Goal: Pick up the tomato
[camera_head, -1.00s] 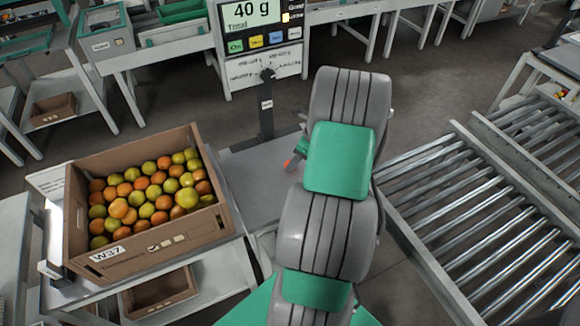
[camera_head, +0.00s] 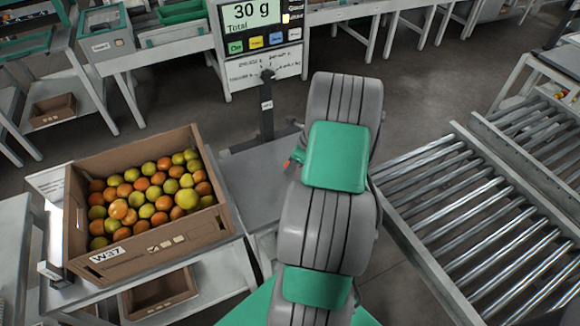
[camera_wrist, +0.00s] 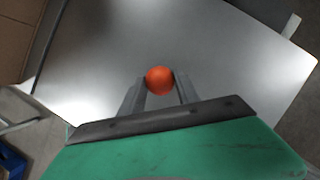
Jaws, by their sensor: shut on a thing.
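An orange-red tomato (camera_wrist: 160,80) sits between the fingertips of my gripper (camera_wrist: 160,88) in the wrist view. The two grey fingers are shut on it, one at each side. Behind it is the bare grey metal weighing plate (camera_wrist: 230,50); I cannot tell how far the tomato is above it. In the head view the plate (camera_head: 262,165) lies right of the crate, and my arm hides most of the gripper and the tomato.
A scale display (camera_head: 252,13) reads 30 g. A roller conveyor (camera_head: 455,225) runs at right. Side tables stand at the back.

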